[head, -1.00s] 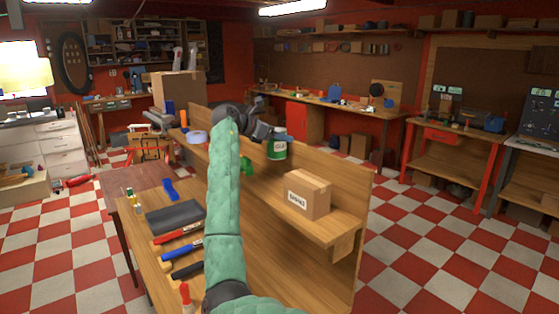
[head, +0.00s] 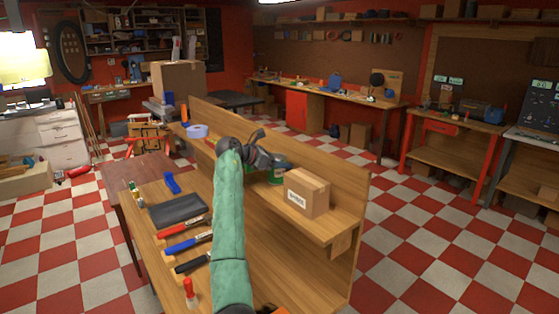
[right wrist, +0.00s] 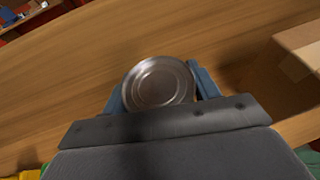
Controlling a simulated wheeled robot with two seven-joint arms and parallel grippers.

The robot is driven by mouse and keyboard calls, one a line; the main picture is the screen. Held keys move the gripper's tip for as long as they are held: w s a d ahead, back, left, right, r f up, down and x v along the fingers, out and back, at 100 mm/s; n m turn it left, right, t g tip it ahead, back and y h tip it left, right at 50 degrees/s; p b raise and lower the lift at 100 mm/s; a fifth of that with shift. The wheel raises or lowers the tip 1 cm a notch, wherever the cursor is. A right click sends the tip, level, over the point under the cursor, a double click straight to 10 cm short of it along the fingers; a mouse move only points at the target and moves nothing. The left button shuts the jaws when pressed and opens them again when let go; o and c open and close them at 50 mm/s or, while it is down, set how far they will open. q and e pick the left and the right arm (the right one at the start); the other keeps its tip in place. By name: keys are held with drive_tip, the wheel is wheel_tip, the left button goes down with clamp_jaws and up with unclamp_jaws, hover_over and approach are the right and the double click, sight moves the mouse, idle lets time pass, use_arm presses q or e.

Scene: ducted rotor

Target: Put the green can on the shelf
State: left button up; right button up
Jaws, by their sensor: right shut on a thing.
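The green can (head: 278,173) is at the raised wooden shelf (head: 335,223) of the bench, left of a cardboard box. My right gripper (head: 272,161) is shut on it from above and partly hides it. In the right wrist view the can's round metal top (right wrist: 158,82) sits between the blue fingers (right wrist: 207,82), over a wood surface. The can looks upright. Whether its base touches the shelf or is just above it, I cannot tell. My left gripper is not in view.
The cardboard box (head: 307,193) stands close to the can's right. A wooden back panel (head: 330,170) rises behind the shelf. A tape roll (head: 197,131) is farther left. Screwdrivers (head: 190,243) and a dark case (head: 178,210) lie on the lower bench top.

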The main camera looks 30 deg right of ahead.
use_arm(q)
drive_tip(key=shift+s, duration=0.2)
use_arm(e)
drive_tip(key=o, duration=1.2)
drive_tip(key=shift+f, duration=0.1)
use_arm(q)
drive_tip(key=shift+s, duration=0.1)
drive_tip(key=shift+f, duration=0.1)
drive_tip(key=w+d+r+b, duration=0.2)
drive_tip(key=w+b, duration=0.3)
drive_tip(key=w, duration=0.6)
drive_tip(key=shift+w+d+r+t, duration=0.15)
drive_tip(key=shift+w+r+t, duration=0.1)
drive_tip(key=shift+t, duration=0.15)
use_arm(e)
drive_tip(key=shift+v, duration=6.1)
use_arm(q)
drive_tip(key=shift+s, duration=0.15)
